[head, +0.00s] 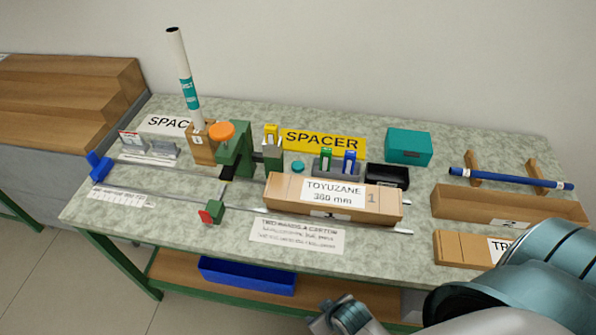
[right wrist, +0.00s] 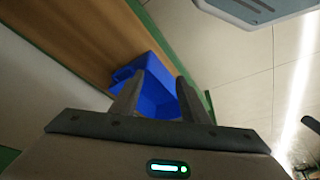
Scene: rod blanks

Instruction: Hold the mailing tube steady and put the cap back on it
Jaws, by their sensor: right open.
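The mailing tube (head: 184,72) is white with a teal label and stands nearly upright in a wooden block (head: 203,150) at the back left of the bench. Its top end looks dark and uncovered. A small teal round disc (head: 298,167), which looks like the cap, lies on the bench in front of the yellow SPACER sign. My right gripper (right wrist: 160,82) is open and empty in the right wrist view, over the floor and lower shelf; in the head view it is low at the bottom, in front of the bench, far from tube and cap. My left gripper is not in view.
A green clamp stand with an orange knob (head: 221,131) stands between tube and disc. A long carton (head: 285,190) lies in front of the disc. A black box (head: 387,177), teal box (head: 408,147) and blue rod (head: 510,178) are rightward. A blue bin (head: 247,276) sits below.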

